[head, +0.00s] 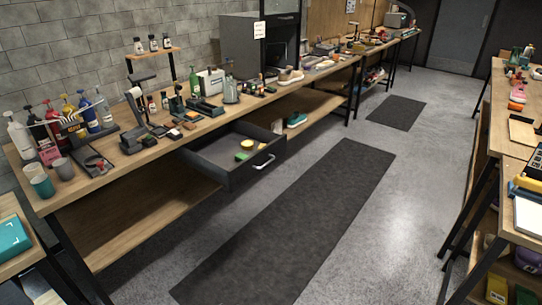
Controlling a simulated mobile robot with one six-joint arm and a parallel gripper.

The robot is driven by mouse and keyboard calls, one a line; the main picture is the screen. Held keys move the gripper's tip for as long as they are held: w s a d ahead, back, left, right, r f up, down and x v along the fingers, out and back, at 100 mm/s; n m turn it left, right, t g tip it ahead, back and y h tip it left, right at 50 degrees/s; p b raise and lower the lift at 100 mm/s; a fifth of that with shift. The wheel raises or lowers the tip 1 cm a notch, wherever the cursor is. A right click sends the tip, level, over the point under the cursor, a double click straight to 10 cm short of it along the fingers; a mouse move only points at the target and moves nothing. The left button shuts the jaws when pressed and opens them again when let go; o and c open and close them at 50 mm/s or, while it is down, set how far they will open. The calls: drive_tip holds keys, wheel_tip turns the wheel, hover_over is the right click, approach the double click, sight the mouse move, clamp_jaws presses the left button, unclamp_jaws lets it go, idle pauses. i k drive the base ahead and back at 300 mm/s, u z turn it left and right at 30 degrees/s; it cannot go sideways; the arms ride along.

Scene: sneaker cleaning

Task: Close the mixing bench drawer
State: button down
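A dark grey drawer (228,177) hangs under the long wooden bench (120,172) at the left wall. It is pulled out well past the bench's front edge, toward the aisle. Its front panel faces right and carries a light metal handle (264,162). A yellow item (247,144) and a smaller yellow-and-green item (241,156) lie inside it, and most of its floor looks bare. My gripper is not in view.
Bottles, brushes and small tools crowd the bench top. A dark floor mat (310,215) runs along the aisle beside the drawer, and the grey floor (405,180) is clear. Another workbench (508,165) stands at the right.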

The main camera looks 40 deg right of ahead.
sight(212, 154)
drive_tip(key=z, duration=0.15)
drive_tip(key=i, duration=0.95)
drive_tip(key=u, duration=0.1)
